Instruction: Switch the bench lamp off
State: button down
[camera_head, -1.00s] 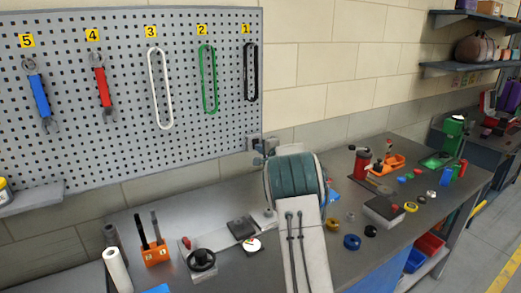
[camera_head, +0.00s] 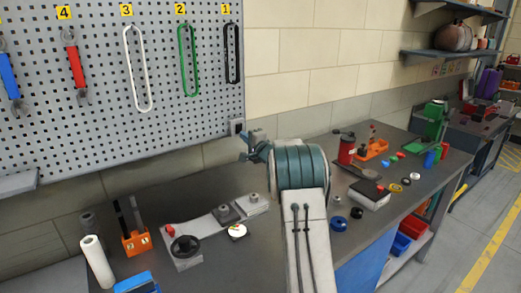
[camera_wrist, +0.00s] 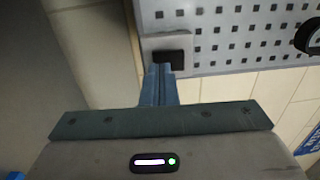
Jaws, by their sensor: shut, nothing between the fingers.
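My gripper (camera_head: 246,150) is shut and empty, a little below and right of the switch in the head view. In the wrist view my fingers (camera_wrist: 160,72) are together, their tips at the lower edge of the black face. I cannot tell whether they touch it. I cannot make out the lamp itself.
The pegboard (camera_head: 90,110) holds tools and loops. On the bench below stand a handwheel unit (camera_head: 185,250), an orange holder (camera_head: 136,241) and a white roll (camera_head: 97,262). A red canister (camera_head: 346,150) and small parts lie right of my arm. A shelf (camera_head: 450,55) hangs at upper right.

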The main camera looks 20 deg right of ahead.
jog(key=r+b+v, duration=0.1)
jog(key=b+v, duration=0.1)
jog(key=v, duration=0.9)
jog(key=shift+s+f, duration=0.45)
jog(key=shift+f, duration=0.1)
jog(key=s+a+f+n+g+h, duration=0.1)
jog(key=s+a+n+g, duration=0.4)
jog(key=s, duration=0.9)
jog(key=s+a+f+n+g+h, duration=0.1)
jog(key=s+a+f+n+g, duration=0.3)
jog(key=s, duration=1)
jog(key=s+a+f+n+g+h, duration=0.2)
jog(key=s+a+n+g, duration=0.4)
jog(key=s, duration=0.8)
jog(key=a+f, duration=0.1)
jog(key=a, duration=0.2)
jog(key=shift+a+n, duration=0.3)
jog(key=shift+w, duration=0.1)
